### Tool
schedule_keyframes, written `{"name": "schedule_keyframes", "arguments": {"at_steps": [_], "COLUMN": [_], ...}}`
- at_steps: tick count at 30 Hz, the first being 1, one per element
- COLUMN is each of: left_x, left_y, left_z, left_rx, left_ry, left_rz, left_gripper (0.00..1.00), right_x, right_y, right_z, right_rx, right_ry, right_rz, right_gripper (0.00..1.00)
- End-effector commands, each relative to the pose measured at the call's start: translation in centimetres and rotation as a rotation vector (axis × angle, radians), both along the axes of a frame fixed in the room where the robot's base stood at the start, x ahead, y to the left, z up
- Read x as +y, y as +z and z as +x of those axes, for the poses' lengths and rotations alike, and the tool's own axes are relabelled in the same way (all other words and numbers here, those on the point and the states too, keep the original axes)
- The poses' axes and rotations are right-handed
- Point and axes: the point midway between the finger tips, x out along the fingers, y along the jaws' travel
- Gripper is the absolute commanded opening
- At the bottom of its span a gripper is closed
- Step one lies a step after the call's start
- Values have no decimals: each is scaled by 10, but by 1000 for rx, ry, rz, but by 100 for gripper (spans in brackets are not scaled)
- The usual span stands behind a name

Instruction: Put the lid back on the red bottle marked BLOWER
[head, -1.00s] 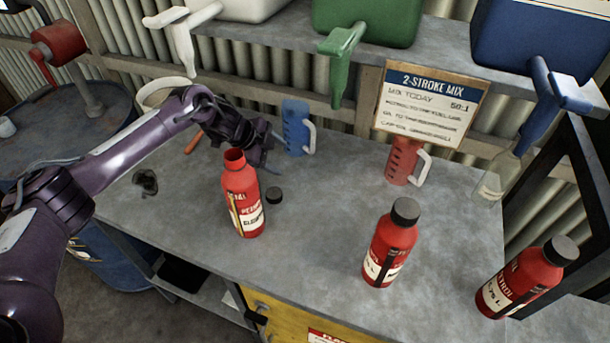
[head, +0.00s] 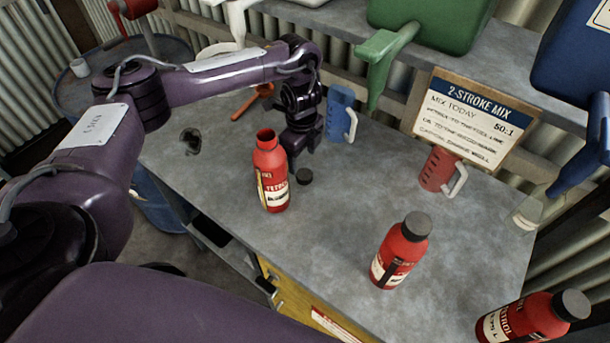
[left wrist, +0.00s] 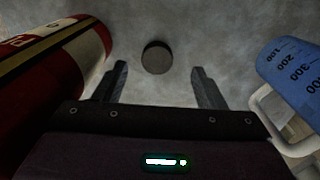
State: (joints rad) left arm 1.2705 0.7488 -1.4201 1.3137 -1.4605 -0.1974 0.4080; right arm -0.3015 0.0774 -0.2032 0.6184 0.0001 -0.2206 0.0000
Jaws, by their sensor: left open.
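The red bottle (head: 272,178) without a lid stands upright on the grey workbench, its mouth open; its small lettering is hard to read. It also shows at the left edge of the left wrist view (left wrist: 60,75). The dark lid (head: 304,176) lies on the bench just right of it. My left gripper (head: 293,162) points down behind the bottle and lid. In the left wrist view its fingers (left wrist: 160,68) are apart and empty, with the lid (left wrist: 156,56) lying ahead between their lines. My right gripper is out of view.
A blue jug (head: 340,118) stands close right of my left gripper. Two capped red bottles (head: 398,255) (head: 525,318) stand toward the front right. A red jug (head: 438,170) stands by the 2-stroke mix sign (head: 475,122). The middle of the bench is clear.

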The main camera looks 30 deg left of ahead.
Motion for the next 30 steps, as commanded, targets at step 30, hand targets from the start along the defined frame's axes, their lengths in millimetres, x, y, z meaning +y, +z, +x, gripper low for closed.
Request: {"name": "schedule_keyframes", "arguments": {"at_steps": [30], "left_x": [-9], "left_y": [-57], "left_z": [-4], "left_rx": [-1], "left_ry": [0], "left_rz": [-1], "left_gripper": [64], "right_x": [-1], "right_y": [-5], "right_z": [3], "right_rx": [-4], "right_ry": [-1], "right_rz": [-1], "right_gripper": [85]}}
